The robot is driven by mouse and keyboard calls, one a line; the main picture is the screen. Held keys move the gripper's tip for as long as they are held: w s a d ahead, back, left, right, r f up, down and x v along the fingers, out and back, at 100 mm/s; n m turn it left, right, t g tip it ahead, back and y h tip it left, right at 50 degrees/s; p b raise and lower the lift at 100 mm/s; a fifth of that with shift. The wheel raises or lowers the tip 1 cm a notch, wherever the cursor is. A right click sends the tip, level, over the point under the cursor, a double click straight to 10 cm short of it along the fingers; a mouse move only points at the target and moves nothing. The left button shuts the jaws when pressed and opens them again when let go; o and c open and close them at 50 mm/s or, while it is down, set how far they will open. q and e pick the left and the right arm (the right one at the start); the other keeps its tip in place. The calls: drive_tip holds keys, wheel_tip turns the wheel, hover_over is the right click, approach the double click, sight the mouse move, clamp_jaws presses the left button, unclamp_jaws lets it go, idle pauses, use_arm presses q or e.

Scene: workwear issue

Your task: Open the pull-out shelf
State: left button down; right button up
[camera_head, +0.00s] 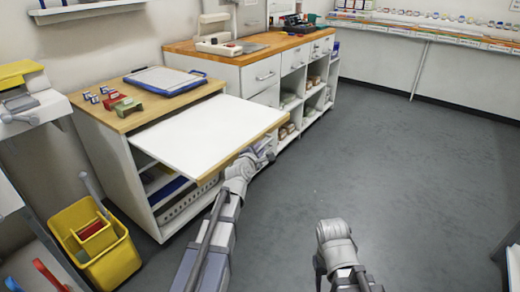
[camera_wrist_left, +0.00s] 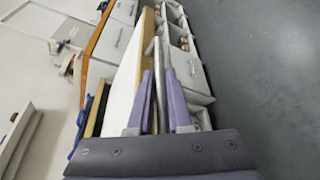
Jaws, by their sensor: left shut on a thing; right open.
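The pull-out shelf (camera_head: 205,130) is a white board with a wooden front edge. It stands well out from the cabinet (camera_head: 128,165) with the wooden top, and its white surface is bare. My left gripper (camera_head: 262,154) is at the shelf's front edge. In the left wrist view, the purple fingers of the left gripper (camera_wrist_left: 160,78) are shut around a metal bar handle (camera_wrist_left: 159,52) along the front of the shelf (camera_wrist_left: 124,92). My right gripper (camera_head: 348,279) is open over the floor, low in the head view, and partly cut off by the frame.
A blue-rimmed tray (camera_head: 165,80) and several small boxes lie on the cabinet top. A yellow mop bucket (camera_head: 105,255) stands left of the cabinet. A longer counter (camera_head: 255,75) with drawers runs behind. The grey floor to the right is clear.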

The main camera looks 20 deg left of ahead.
use_arm(q)
drive_tip(key=c, duration=0.8)
unclamp_jaws()
drive_tip(key=shift+c, duration=0.2)
drive_tip(key=p+v, duration=0.1)
drive_tip(key=v, duration=0.7)
drive_tip(key=shift+p, duration=0.35)
